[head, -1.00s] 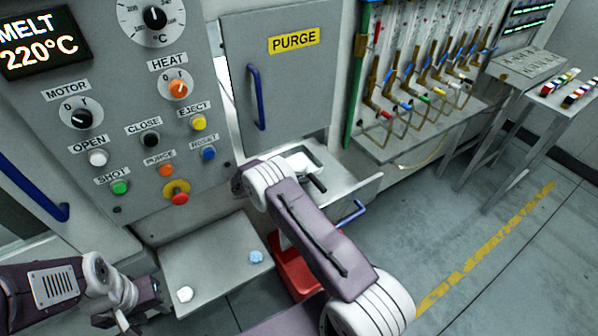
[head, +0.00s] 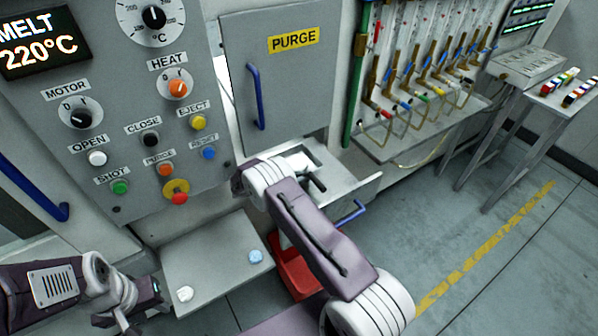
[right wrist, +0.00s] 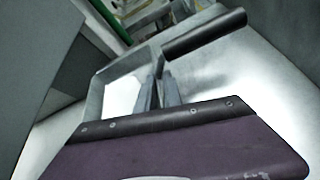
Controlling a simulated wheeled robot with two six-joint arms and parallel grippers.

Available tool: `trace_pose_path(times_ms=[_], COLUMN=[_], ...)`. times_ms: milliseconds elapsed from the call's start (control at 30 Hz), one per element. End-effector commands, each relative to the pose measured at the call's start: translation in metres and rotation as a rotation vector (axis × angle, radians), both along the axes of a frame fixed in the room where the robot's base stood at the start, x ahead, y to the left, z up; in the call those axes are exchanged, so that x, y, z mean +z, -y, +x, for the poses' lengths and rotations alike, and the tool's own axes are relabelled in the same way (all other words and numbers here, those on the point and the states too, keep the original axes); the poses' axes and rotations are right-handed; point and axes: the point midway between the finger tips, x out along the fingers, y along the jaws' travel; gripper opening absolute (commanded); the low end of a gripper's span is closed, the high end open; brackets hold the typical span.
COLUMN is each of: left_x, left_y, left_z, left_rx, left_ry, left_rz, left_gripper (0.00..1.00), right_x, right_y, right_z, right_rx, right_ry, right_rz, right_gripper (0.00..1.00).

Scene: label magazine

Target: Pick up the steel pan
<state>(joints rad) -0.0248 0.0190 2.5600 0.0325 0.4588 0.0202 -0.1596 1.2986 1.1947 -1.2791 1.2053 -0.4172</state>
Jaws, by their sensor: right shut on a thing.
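The steel pan (head: 298,161), a shallow square-sided tray with a dark handle, is at the shelf below the PURGE door in the head view. In the right wrist view the pan (right wrist: 122,94) lies left of my fingers, and its dark handle (right wrist: 208,32) slants up to the right. My right gripper (right wrist: 161,74) is shut on the pan where the wall meets the handle. The head view hides these fingertips behind my right arm. I cannot tell whether the pan touches the shelf. My left gripper (head: 135,315) is low at the left, away from the pan; its jaws are unclear.
The PURGE door (head: 283,75) with a blue handle rises behind the pan. A pale drawer (head: 350,190) surrounds the pan area, with a red bin (head: 292,275) below. A button panel (head: 130,150) stands left. Coloured-tipped hoses (head: 420,85) hang right.

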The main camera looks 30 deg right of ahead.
Motion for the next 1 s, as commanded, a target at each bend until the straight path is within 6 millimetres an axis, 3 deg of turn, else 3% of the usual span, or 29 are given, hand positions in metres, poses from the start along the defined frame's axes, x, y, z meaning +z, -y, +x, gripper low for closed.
trace_pose_path(times_ms=[267, 433, 1000], left_x=[0.000, -0.002, -0.002], left_y=[0.000, 0.000, 0.000], left_z=[0.000, 0.000, 0.000], left_rx=[0.000, 0.000, 0.000], left_ry=[0.000, 0.000, 0.000], left_rz=[0.000, 0.000, 0.000], left_gripper=[0.36, 0.36, 0.36], right_x=[0.010, 0.046, 0.104], right_y=[0.000, 0.000, 0.028], right_z=[0.000, 0.000, -0.102], right_rx=[0.000, 0.000, -0.001], right_ry=[0.001, 0.004, 0.001], right_rz=[0.000, 0.001, -0.001], right_gripper=[0.00, 0.00, 0.00])
